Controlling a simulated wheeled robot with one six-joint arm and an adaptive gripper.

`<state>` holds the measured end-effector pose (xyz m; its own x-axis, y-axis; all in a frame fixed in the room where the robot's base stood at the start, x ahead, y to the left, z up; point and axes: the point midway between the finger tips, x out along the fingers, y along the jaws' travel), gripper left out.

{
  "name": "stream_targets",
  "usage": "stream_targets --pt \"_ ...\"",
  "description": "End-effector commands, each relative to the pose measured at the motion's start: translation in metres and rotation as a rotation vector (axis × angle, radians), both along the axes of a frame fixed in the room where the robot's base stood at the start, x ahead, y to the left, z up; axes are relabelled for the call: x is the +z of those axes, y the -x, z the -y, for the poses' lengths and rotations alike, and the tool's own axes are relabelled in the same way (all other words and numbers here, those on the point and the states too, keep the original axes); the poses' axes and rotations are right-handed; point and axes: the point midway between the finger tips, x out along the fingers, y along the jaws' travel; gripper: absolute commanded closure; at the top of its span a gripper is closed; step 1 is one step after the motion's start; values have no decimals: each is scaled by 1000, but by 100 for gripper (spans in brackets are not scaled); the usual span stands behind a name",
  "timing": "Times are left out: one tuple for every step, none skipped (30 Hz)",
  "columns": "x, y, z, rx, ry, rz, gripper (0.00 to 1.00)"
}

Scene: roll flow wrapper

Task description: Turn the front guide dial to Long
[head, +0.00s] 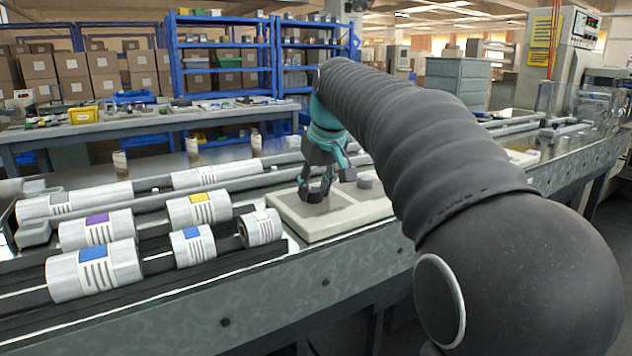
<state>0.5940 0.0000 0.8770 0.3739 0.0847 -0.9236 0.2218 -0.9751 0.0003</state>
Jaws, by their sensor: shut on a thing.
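My gripper (316,196) points down over a pale, flat panel (290,232) on the near side of the machine bed. Its dark fingers are shut on a small dark dial, which they mostly hide. I cannot read any marking around this dial or tell which way it points.
Several white rolls with coloured labels, such as a blue-labelled one (93,268), lie on dark rails left of the panel. A long grey rod (140,207) runs behind them. A workbench (150,125) and blue shelves (222,45) stand behind. My arm hides part of the bed.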

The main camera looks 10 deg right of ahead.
Motion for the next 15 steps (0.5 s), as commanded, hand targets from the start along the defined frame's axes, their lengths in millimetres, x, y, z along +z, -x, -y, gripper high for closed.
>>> stream_targets --pt "1 0 -1 -26 0 -1 97" --pt "1 0 -1 -43 1 -1 97" --pt "1 0 -1 -63 0 -1 97" --pt "1 0 -1 -77 0 0 97" --pt "1 0 -1 -89 1 0 97" --pt "1 0 -1 -106 0 0 97" --pt "1 0 -1 -116 0 0 97" --pt "1 0 -1 -126 0 0 97" --pt "0 0 -1 -136 0 -1 97" --pt "0 0 -1 -143 0 -1 97" --pt "0 0 -1 -150 0 -1 97" --pt "0 0 -1 -157 0 -1 97" --pt "0 0 -1 -160 1 -2 97" --pt "0 0 -1 -164 1 -2 97" --pt "0 0 -1 -168 0 -2 97"
